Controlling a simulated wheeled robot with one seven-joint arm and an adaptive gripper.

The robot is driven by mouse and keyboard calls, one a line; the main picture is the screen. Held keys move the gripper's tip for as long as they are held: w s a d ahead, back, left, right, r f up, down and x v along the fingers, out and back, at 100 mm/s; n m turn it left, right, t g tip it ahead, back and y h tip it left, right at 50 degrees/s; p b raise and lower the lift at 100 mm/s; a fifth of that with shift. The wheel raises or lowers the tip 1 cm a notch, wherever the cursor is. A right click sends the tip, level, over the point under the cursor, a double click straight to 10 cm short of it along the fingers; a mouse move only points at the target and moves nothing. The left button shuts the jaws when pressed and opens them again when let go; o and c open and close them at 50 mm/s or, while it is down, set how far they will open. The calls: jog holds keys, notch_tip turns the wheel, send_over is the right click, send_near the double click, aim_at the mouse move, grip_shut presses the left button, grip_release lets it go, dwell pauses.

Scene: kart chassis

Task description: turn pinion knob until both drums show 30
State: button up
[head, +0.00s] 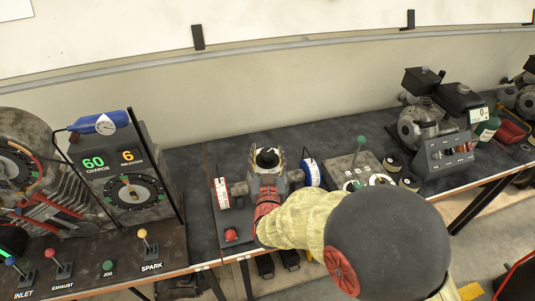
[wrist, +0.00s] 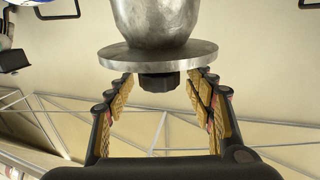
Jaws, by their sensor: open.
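A grey metal housing (wrist: 155,20) with a wide round flange fills the top of the wrist view. A dark faceted knob (wrist: 158,82), which looks like the pinion knob, sticks out below the flange. My gripper (wrist: 163,88) is open, with its yellow-padded fingers on either side of the knob and visible gaps to it. In the head view my gripper (head: 266,165) is at the bench device, and the knob cannot be told apart there. A white drum with red marks (head: 222,193) is left of it and a blue-and-white drum (head: 311,172) right. Their readings are too small to read.
A red button (head: 231,235) sits in front of the left drum. A panel with a green-topped lever (head: 361,145) stands to the right. An engine rig with gauges (head: 130,185) and levers (head: 145,240) is at the left. Bare bench (head: 235,150) shows behind the device.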

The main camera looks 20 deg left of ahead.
jog(key=shift+w+a, duration=0.1)
jog(key=shift+w, duration=0.3)
jog(key=shift+c, duration=0.2)
jog(key=c, duration=1.1)
jog(key=shift+c, duration=0.2)
